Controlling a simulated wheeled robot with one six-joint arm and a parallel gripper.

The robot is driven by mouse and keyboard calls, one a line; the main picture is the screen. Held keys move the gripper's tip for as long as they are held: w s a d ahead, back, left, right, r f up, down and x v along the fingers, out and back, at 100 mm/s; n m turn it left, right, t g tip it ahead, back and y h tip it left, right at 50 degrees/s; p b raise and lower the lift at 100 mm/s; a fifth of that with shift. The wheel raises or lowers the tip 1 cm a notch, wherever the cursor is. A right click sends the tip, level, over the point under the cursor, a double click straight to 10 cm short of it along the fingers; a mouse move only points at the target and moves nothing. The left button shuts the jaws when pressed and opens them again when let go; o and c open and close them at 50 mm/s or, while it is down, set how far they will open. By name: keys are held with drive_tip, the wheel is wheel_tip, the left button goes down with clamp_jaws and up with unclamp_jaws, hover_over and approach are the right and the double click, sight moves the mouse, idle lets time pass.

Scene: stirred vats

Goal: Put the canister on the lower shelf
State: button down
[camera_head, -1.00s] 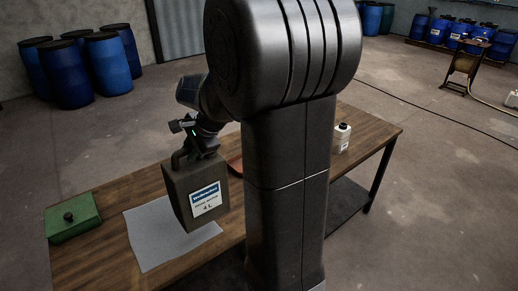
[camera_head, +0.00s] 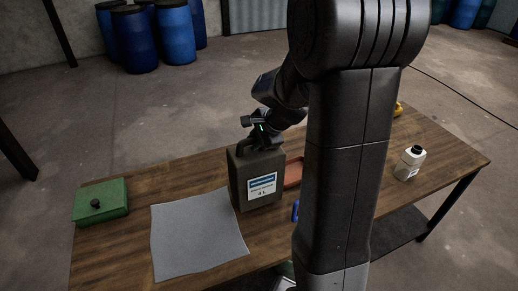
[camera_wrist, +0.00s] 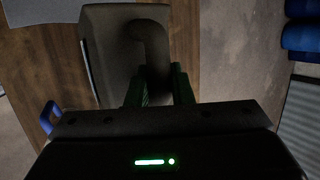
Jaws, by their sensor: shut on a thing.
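The canister (camera_head: 255,178) is a dark grey-brown jug with a white and blue label, upright at the table, just right of the grey mat. I cannot tell whether its base touches the tabletop. My gripper (camera_head: 250,135) is shut on its top handle. In the wrist view, my gripper's green fingers (camera_wrist: 159,88) close around the handle of the canister (camera_wrist: 105,45). The lower shelf (camera_head: 397,232) is a dark board under the table's right part, partly hidden by my arm.
The wooden table (camera_head: 445,155) holds a green box (camera_head: 100,202), a grey mat (camera_head: 195,235), a reddish tray (camera_head: 293,172), a blue item (camera_head: 295,211) and a white bottle (camera_head: 409,163). Blue barrels (camera_head: 135,40) stand behind on open floor.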

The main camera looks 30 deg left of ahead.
sight(256, 170)
drive_tip(key=shift+f, duration=1.6)
drive_tip(key=shift+f, duration=0.3)
drive_tip(key=c, duration=1.3)
unclamp_jaws()
drive_tip(key=shift+s+d, duration=0.1)
